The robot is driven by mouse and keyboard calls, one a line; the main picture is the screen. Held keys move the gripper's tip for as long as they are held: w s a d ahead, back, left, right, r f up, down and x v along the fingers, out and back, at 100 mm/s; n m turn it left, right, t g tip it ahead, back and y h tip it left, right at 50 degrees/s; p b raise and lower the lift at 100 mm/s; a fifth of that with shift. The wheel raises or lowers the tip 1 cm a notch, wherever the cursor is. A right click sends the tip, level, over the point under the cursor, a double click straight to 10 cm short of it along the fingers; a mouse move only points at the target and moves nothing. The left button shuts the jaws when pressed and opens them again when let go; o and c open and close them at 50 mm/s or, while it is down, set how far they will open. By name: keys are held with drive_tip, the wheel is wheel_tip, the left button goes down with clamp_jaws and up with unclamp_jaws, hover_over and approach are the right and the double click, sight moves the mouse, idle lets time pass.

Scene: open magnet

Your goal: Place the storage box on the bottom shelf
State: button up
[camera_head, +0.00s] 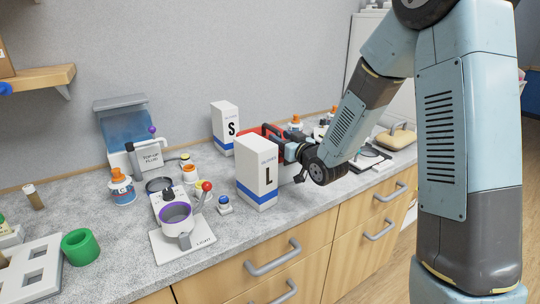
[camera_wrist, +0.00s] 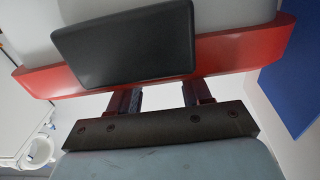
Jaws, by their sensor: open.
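In the head view a red-edged object (camera_head: 273,131), which I take to be the storage box, sits on the counter, mostly hidden behind the white "L" glove box. In the wrist view the storage box (camera_wrist: 225,50) fills the top, with a pale body, a red band and a black panel. My gripper (camera_wrist: 163,96) is open, its two dark fingers apart and reaching to the red band; I cannot tell whether they touch it. In the head view my gripper (camera_head: 292,148) is partly hidden by the "L" box. A wooden wall shelf (camera_head: 40,82) is at the upper left.
The "L" glove box (camera_head: 257,183) stands close in front of my gripper, the "S" glove box (camera_head: 225,128) behind left. A white stand with a purple-rimmed cup (camera_head: 177,219), an orange-capped bottle (camera_head: 122,190) and a green ring (camera_head: 81,247) crowd the left counter. Drawer handles (camera_head: 272,262) protrude below.

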drive_tip(key=shift+x, duration=2.85)
drive_tip(key=shift+w+d+r, duration=0.1)
drive_tip(key=shift+d+r, duration=0.05)
drive_tip(key=shift+d, duration=0.05)
clamp_jaws()
